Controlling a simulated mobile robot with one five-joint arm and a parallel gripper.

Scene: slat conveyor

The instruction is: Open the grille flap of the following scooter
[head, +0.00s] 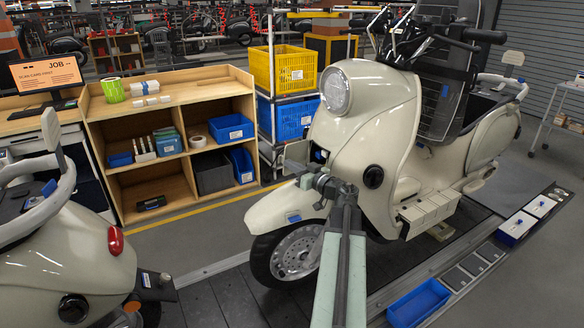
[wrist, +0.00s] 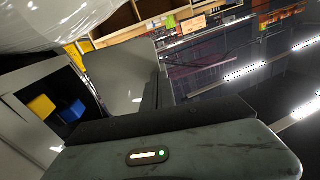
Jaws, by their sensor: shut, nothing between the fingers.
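The following scooter (head: 385,110) is cream, with a round headlamp, and stands in the middle of the head view. On its front, below the headlamp, the grille flap (head: 297,153) stands out from the body, swung to the left. Beside it is a dark opening (head: 318,155) with something blue inside. In the wrist view the flap (wrist: 118,75) is a pale plate, and the opening (wrist: 60,95) shows a yellow and a blue block inside. My gripper (head: 322,183) is shut and empty, just below the opening and close to the flap. Whether it touches the flap I cannot tell.
Another cream scooter (head: 60,255) stands at the front left, its red tail lamp towards the gap. A wooden shelf (head: 170,130) and stacked yellow (head: 283,68) and blue crates stand behind. A blue tray (head: 418,303) lies along the conveyor's right edge.

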